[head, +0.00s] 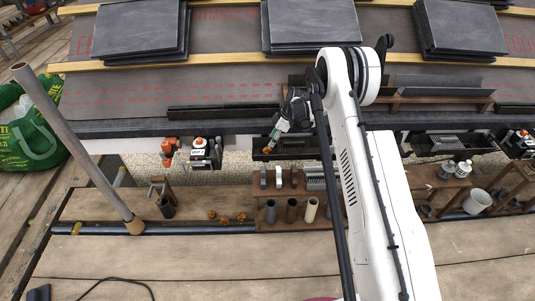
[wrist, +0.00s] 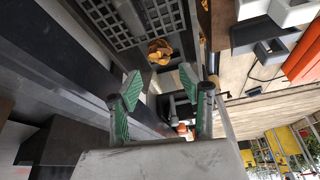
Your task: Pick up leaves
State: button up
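My gripper (head: 273,140) is over the gutter below the roof edge. In the wrist view my gripper (wrist: 160,80) has its two green fingers spread apart, with nothing between them. An orange-brown leaf (wrist: 159,50) lies just beyond the fingertips, beside a dark grid. In the head view this leaf (head: 267,150) shows at the gripper's tip, over the dark gutter; its exact contact is too small to tell. More orange-brown leaves (head: 224,219) lie in a loose group on the wooden walkway, to the left of the tube rack.
A rack with upright tubes (head: 291,210) stands on the walkway below my gripper. A grey pole (head: 80,150) leans at the left near a green bag (head: 35,135). Orange-and-white tools (head: 204,152) hang along the gutter. Slate stacks (head: 312,25) lie on the roof.

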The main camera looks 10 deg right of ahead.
aim_at(268, 148)
jog(key=b+x, duration=0.3)
jog(key=x, duration=0.5)
jog(key=shift+s+d+f, duration=0.1)
jog(key=shift+d, duration=0.05)
jog(key=c, duration=0.6)
